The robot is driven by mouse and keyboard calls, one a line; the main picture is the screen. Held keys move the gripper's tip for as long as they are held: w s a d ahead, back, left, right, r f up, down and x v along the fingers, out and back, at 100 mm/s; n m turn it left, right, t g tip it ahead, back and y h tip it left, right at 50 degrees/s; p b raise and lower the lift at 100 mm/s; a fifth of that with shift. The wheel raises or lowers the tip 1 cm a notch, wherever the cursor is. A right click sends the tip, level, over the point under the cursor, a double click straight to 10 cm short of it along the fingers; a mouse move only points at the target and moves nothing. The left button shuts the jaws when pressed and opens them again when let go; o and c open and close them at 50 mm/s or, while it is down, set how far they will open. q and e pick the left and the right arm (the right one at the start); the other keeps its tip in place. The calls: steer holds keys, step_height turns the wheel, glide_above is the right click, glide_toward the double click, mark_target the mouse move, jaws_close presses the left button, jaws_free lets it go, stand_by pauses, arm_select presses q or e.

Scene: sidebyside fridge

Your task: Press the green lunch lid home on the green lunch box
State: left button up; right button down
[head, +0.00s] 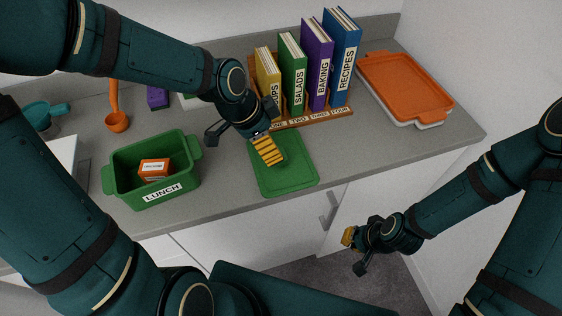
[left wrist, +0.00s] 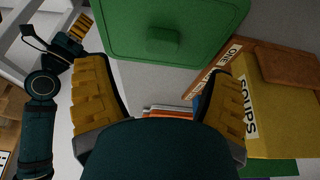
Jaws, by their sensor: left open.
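The green lunch box (head: 189,183) stands open on the counter at the left of the head view, with a LUNCH label on its front. The green lunch lid (head: 290,180) lies flat on the counter to its right, apart from it. In the left wrist view the lid (left wrist: 125,25) fills the top, its raised knob visible. My left gripper (head: 268,152) is open and empty above the lid's far left part; its two yellow fingers (left wrist: 158,80) are spread. My right gripper (head: 352,240) hangs in front of the counter, away from the lid; its finger gap is unclear.
A small orange-and-white box (head: 155,168) sits in the lunch box. A wooden book rack (head: 313,118) with labelled books stands behind the lid. An orange tray (head: 405,85) in a white one is at the back right. An orange ladle (head: 116,121) lies at left.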

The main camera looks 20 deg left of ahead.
mark_target(297, 172)
arm_select(q)
steer(key=shift+b+x, duration=0.4)
steer(key=shift+x, duration=1.15)
steer(key=b+x, duration=0.1)
steer(key=x, duration=0.3)
steer(key=shift+w+d+f+b, duration=0.1)
steer(key=shift+w+b, duration=0.15)
steer(key=shift+b, duration=0.1)
steer(key=c, duration=1.3)
